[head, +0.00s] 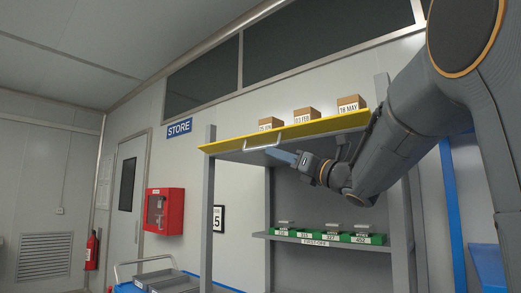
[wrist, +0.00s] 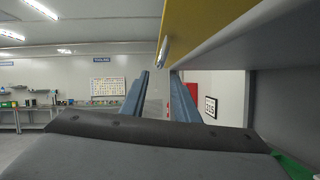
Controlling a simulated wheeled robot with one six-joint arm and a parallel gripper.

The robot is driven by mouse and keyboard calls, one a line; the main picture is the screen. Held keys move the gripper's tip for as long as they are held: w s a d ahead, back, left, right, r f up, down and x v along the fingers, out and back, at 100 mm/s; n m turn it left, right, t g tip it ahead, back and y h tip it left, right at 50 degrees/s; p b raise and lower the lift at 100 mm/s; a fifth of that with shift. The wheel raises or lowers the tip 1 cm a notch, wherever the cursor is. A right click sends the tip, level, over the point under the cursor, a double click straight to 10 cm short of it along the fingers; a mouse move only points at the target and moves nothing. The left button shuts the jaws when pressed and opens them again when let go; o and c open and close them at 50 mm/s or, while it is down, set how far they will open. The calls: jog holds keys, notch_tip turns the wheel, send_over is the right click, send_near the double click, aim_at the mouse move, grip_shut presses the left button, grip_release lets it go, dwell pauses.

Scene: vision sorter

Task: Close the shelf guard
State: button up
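The shelf guard (head: 325,126) is a long yellow panel along the front of the upper shelf, with a pale bar handle (head: 263,144) toward its left end. Its yellow face (wrist: 197,28) and handle (wrist: 163,50) also show at the top of the wrist view. My gripper (head: 278,155) is just below the guard, its blue fingers pointing left near the handle. In the wrist view the two fingers (wrist: 157,92) are apart with nothing visible between them. The handle appears just above the gap; I cannot tell if a finger touches it.
Several labelled cardboard boxes (head: 307,115) sit on the upper shelf behind the guard. Green bins (head: 326,238) stand on the lower shelf (head: 287,239). A grey post (head: 208,215) rises at the left. A cart with grey trays (head: 165,280) stands lower left.

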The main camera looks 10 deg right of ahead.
aim_at(261, 148)
jog(key=p+x, duration=0.3)
jog(key=x, duration=0.4)
jog(key=shift+w+a+r, duration=0.15)
jog(key=shift+a+r, duration=0.15)
jog(key=shift+a, duration=0.05)
grip_shut()
